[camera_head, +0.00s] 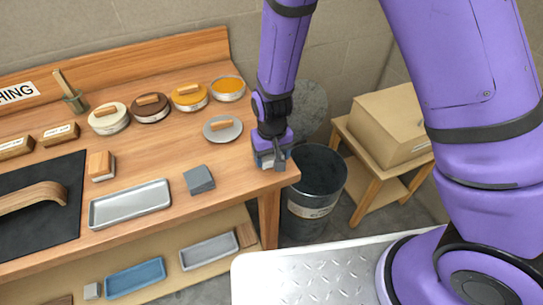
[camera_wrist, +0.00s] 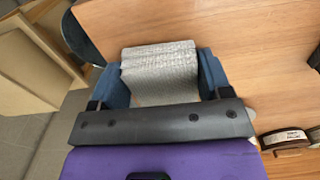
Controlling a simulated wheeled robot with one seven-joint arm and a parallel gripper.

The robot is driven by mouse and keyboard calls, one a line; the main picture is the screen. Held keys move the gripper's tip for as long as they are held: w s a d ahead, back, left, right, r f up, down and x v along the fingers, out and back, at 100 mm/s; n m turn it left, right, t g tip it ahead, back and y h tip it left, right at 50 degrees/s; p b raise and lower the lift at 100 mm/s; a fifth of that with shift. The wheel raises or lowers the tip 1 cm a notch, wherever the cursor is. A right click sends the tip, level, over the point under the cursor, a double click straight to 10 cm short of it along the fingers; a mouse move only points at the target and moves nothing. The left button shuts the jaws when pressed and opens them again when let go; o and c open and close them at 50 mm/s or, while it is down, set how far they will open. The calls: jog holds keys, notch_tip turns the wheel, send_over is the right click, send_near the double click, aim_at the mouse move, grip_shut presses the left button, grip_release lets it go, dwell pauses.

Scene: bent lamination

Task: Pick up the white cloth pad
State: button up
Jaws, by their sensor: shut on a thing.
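The white cloth pad (camera_wrist: 160,72) shows in the wrist view as a pale, woven-textured, folded block. My gripper (camera_wrist: 163,80) is shut on it, with a blue-grey finger against each side. In the head view my gripper (camera_head: 270,160) points down at the right front corner of the wooden workbench (camera_head: 160,160). The pad is mostly hidden there by the fingers, and I cannot tell whether it touches the bench top.
A dark bucket (camera_head: 315,185) stands right of the bench, near a cardboard box (camera_head: 388,125) on a wooden stand. Several round tins line the back.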

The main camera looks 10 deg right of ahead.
jog(key=shift+r, duration=0.5)
notch_tip(320, 180, up, 2)
jog(key=shift+s+r, duration=0.1)
jog(key=s+a+r, duration=0.1)
jog(key=s, duration=1.4)
jog(key=shift+s+a, duration=0.3)
jog(key=shift+s, duration=0.1)
